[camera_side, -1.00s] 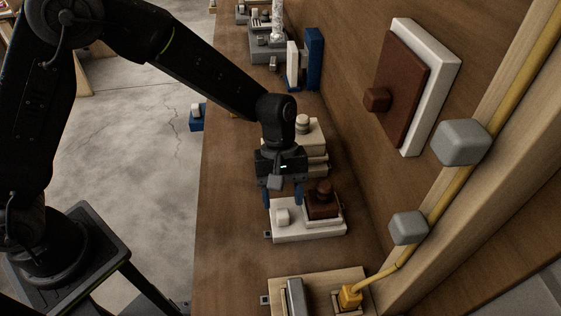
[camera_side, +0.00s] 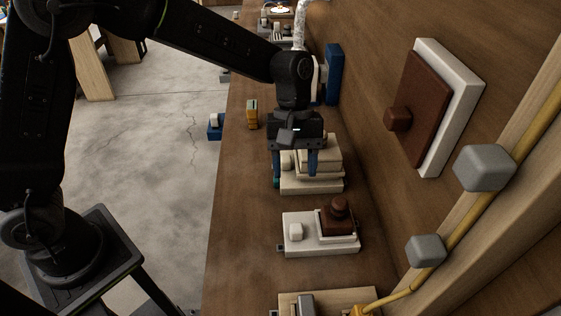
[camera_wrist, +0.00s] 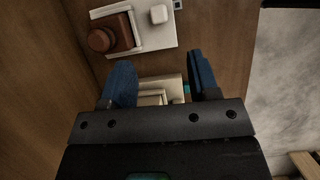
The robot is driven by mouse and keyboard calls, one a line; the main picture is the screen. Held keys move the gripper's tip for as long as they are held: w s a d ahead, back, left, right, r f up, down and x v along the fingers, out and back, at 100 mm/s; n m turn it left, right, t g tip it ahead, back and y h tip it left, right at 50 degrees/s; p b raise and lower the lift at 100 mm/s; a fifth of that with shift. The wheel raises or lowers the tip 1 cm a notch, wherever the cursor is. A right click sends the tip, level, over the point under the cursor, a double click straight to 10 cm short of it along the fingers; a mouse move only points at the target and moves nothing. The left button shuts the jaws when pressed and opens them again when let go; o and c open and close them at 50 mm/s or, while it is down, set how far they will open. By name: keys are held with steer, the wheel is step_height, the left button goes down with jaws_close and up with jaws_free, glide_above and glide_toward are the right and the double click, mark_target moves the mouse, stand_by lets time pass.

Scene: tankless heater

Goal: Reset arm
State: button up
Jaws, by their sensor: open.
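My gripper (camera_side: 294,172) has two blue fingers and is open, with nothing held between them. In the side view it hangs fingers-down over the cream stacked fixture (camera_side: 318,184), whose left part it hides. I cannot tell whether the fingers touch it. In the wrist view the gripper (camera_wrist: 160,78) shows its blue fingers spread, with part of the cream fixture (camera_wrist: 160,84) between and beyond them. The white base (camera_side: 312,246) with a brown knobbed block (camera_side: 338,217) stands nearer the side camera, apart from the gripper. The same brown block (camera_wrist: 112,36) shows in the wrist view.
A wooden wall with a brown and white panel (camera_side: 464,86) and grey blocks (camera_side: 485,168) rises on the right.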

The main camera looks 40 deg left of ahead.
steer(key=s+a+r+m+t+y, duration=0.1)
steer(key=s+a+r+m+t, duration=0.3)
steer(key=s+a, duration=0.4)
steer(key=s+a+r+m+t+y, duration=0.2)
steer(key=s+a+r+m+t, duration=0.2)
steer(key=s+a+r, duration=0.2)
steer(key=s+a, duration=0.2)
steer(key=s, duration=0.1)
steer(key=shift+s+a+r+m+t, duration=0.3)
steer(key=shift+a+m, duration=0.1)
